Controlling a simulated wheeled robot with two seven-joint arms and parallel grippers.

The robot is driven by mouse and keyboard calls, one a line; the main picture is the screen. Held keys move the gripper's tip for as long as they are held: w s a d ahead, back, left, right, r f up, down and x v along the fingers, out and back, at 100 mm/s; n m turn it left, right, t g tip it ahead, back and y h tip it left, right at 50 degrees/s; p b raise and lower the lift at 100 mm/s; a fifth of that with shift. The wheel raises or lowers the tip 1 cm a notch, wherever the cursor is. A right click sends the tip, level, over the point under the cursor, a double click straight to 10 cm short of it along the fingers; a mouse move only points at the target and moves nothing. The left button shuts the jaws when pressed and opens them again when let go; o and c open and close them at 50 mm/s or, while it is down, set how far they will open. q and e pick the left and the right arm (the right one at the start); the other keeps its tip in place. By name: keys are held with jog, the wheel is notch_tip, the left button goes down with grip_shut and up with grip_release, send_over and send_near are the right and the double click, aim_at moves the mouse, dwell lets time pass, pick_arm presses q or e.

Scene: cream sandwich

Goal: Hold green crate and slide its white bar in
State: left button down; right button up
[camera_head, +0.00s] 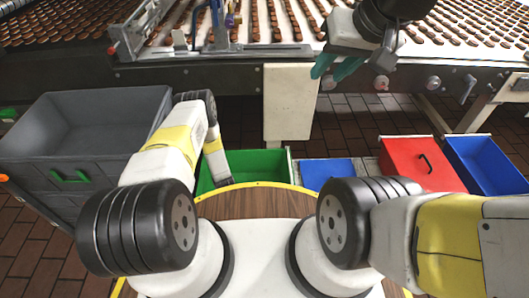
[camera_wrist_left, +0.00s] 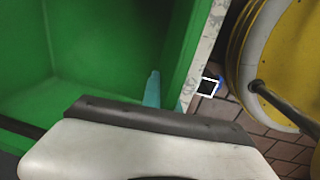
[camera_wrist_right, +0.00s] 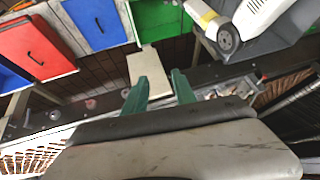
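The green crate (camera_head: 245,163) stands on the floor beyond my base in the head view. Its green interior (camera_wrist_left: 90,45) fills much of the left wrist view. A pale speckled strip (camera_wrist_left: 205,48) runs along the crate's right wall; I cannot tell whether it is the white bar. My left gripper (camera_wrist_left: 168,95) is at this wall, with one teal finger inside the crate. Its other finger is mostly hidden, so its grip is unclear. My right gripper (camera_head: 335,68) is raised near the conveyor, away from the crate. Its teal fingers (camera_wrist_right: 160,90) are apart and empty.
A blue crate (camera_head: 325,171), a red-lidded crate (camera_head: 420,163) and another blue crate (camera_head: 487,163) stand to the right. A large grey bin (camera_head: 90,125) stands at left. The conveyor (camera_head: 220,72) with brown biscuits spans the back, with a pale post (camera_head: 290,102) below.

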jog(key=w+f, duration=0.1)
jog(key=w, duration=0.6)
jog(key=m+g+h, duration=0.1)
jog(key=g+h, duration=0.1)
jog(key=g, duration=0.3)
send_over(290, 170)
jog(key=w, duration=0.2)
notch_tip(290, 170, down, 38)
jog(key=shift+g, duration=0.5)
jog(key=f, duration=0.9)
jog(key=s+f, duration=0.1)
jog(key=f, duration=0.8)
jog(key=s+f, duration=0.1)
jog(key=f, duration=0.9)
jog(key=shift+d, duration=0.15)
grip_shut()
